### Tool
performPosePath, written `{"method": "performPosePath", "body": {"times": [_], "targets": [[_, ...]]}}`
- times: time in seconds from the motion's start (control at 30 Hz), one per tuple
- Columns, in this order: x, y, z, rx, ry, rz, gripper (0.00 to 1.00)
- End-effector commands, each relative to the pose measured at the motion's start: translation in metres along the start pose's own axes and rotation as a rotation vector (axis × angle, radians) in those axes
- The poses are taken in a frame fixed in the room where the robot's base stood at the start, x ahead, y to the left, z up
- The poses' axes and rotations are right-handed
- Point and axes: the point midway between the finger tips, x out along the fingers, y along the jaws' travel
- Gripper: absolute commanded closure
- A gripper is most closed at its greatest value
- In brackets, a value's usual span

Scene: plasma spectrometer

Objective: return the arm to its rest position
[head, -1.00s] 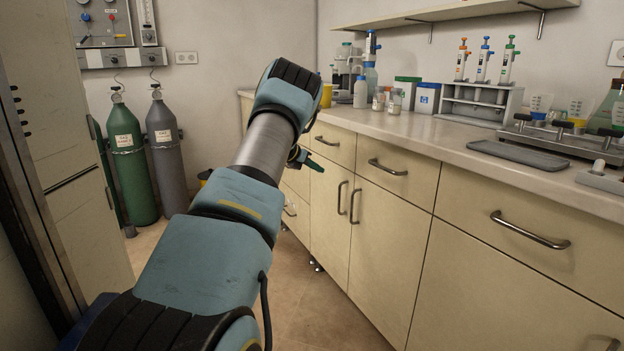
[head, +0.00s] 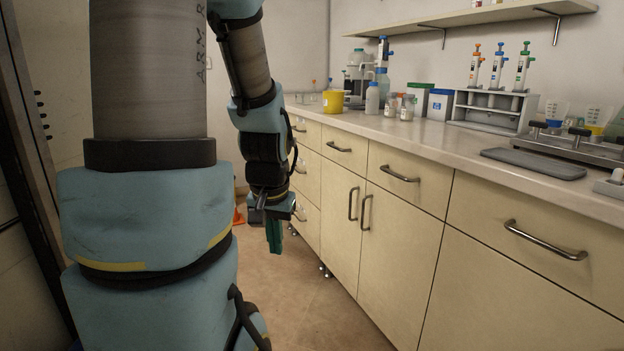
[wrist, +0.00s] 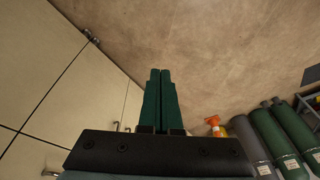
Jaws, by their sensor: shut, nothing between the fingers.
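My gripper (head: 274,236) hangs from my folded blue-grey arm in the head view, left of the cabinet fronts and below counter height. Its green fingers point down over the floor. In the wrist view the two green fingers of my gripper (wrist: 160,75) lie side by side, closed, with nothing between them. My upper arm stands near and upright at the left of the head view and hides much of the back wall.
Beige cabinets (head: 405,255) with bar handles run along the right under a counter (head: 470,147) with bottles and pipettes. The floor (head: 310,310) beside them is clear. Gas cylinders (wrist: 275,140) and an orange object (wrist: 214,122) show in the wrist view.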

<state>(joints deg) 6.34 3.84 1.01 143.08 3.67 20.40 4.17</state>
Motion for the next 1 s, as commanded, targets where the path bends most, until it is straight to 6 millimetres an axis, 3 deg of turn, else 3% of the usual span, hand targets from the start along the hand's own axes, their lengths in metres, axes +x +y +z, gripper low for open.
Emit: {"method": "performPosePath", "body": {"times": [0.1, 0.13, 0.47, 0.7, 0.83, 1.0], "targets": [[-0.007, 0.019, 0.048, -0.144, -0.094, 0.039, 1.0], [-0.021, 0.016, 0.04, -0.137, -0.086, 0.036, 1.0], [-0.093, 0.011, 0.021, -0.129, -0.082, 0.034, 1.0], [-0.164, 0.007, 0.005, -0.127, -0.081, 0.034, 1.0], [-0.19, 0.006, -0.001, -0.127, -0.081, 0.034, 1.0], [-0.203, 0.005, -0.004, -0.126, -0.081, 0.034, 1.0]]}}
